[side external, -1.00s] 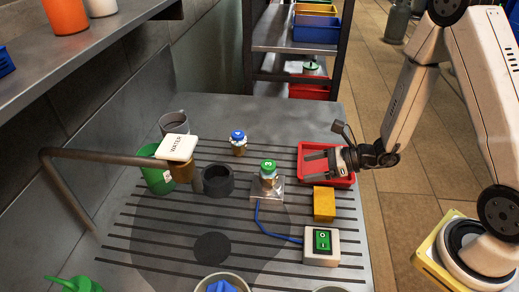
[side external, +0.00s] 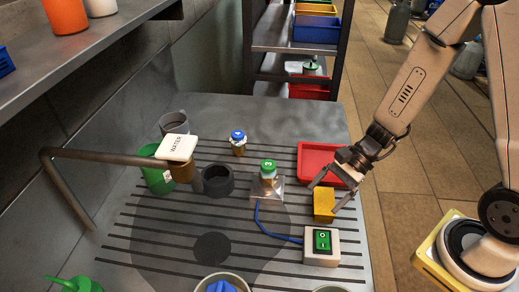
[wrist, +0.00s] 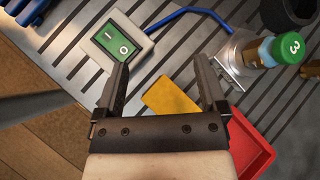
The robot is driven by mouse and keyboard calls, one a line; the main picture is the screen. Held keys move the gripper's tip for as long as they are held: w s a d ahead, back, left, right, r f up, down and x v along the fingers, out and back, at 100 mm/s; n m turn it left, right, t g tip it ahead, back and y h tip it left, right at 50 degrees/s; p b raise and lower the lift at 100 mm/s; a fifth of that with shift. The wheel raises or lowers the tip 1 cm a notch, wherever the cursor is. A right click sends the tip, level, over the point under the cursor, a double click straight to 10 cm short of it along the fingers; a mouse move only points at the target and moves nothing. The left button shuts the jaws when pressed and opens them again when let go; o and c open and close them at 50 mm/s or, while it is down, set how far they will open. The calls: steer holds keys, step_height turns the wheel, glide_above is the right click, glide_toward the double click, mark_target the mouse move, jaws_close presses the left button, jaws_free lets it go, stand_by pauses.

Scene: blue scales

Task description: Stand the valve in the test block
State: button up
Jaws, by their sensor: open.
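A blue cable joins this block to a switch box. A blue-capped valve (side external: 238,142) stands upright farther back on the ribbed worktop. My gripper (side external: 330,196) is open and empty, low over the yellow block (side external: 324,207), to the right of the metal block. In the wrist view the yellow block (wrist: 172,101) shows between my open fingers (wrist: 162,65).
The red tray (side external: 318,150) lies behind my gripper. The green switch box (side external: 322,245) stands in front. A bowl (side external: 222,284) is at the front edge.

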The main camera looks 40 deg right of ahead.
steer(key=d+r+n+t+h, duration=0.1)
steer(key=d+r+n+h, duration=0.4)
steer(key=n, duration=1.1)
steer(key=d+h, duration=0.2)
steer(key=h, duration=0.2)
steer(key=shift+h, duration=0.3)
